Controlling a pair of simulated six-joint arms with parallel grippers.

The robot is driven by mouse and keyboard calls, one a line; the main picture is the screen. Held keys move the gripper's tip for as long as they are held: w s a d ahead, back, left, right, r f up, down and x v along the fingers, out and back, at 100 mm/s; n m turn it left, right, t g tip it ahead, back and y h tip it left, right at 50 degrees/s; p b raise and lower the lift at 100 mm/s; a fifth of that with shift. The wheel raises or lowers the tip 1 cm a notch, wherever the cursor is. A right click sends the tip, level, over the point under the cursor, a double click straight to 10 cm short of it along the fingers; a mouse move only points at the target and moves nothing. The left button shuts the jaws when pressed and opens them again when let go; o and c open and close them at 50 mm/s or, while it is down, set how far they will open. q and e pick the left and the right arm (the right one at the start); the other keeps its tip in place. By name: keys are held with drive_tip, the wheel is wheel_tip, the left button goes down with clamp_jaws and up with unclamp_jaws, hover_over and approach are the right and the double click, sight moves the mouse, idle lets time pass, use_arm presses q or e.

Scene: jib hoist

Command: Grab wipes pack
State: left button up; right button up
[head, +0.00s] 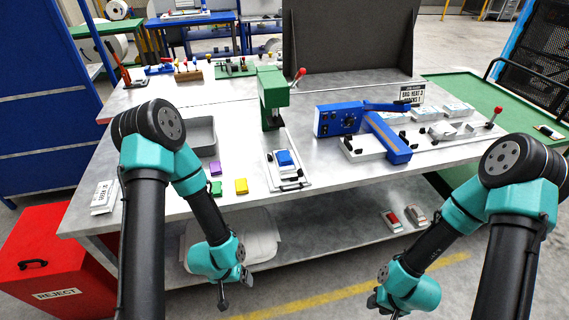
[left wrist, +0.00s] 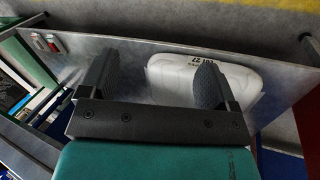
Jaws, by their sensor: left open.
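A white rounded pack (left wrist: 180,75) with a dark printed code lies on the metal lower shelf in the left wrist view. A pale object (head: 262,238) shows on the lower shelf in the head view, partly hidden by my left arm. I cannot tell for certain that it is the wipes pack. My left gripper (head: 234,290) is open and empty in front of the shelf. In the left wrist view its fingers (left wrist: 155,82) stand apart, the right one overlapping the pack in the picture; contact is not clear. My right gripper (head: 384,306) hangs low at the right, its jaw opening unclear.
Two small red-and-pale items (head: 392,219) lie further right on the shelf. The bench top (head: 335,205) above carries a green press (head: 270,95), a blue device (head: 340,119), a grey bin (head: 202,136) and coloured blocks. A red reject box (head: 55,262) stands at left.

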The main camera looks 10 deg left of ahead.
use_arm(q)
drive_tip(key=shift+o, duration=1.2)
drive_tip(key=w+d+r+n+t+h, duration=0.15)
drive_tip(key=w+d+r+n, duration=0.4)
drive_tip(key=w+r, duration=0.7)
drive_tip(key=w+d+r+n+t+h, duration=0.15)
drive_tip(key=w+d+r+n, duration=0.35)
drive_tip(key=w+r, duration=0.75)
drive_tip(key=w+r+m+g+y, duration=0.1)
drive_tip(key=w+d+m, duration=0.1)
drive_tip(key=w+m, duration=0.1)
drive_tip(key=w+d+r+m+g+y, duration=0.1)
drive_tip(key=w+m, duration=0.1)
drive_tip(key=shift+w+d+r+g+y, duration=0.1)
drive_tip(key=shift+r+g+y, duration=0.2)
drive_tip(key=w+a+y, duration=0.1)
drive_tip(key=w, duration=0.1)
drive_tip(key=w+a+m+y, duration=0.1)
drive_tip(key=w, duration=0.1)
drive_tip(key=w+a+r+m+g+y, duration=0.1)
drive_tip(key=w, duration=0.1)
drive_tip(key=shift+w+m+y, duration=0.2)
drive_tip(key=shift+m+y, duration=0.05)
drive_tip(key=shift+y, duration=0.15)
drive_tip(key=shift+w+a+r, duration=0.1)
drive_tip(key=shift+w+a, duration=0.05)
drive_tip(key=shift+w, duration=0.05)
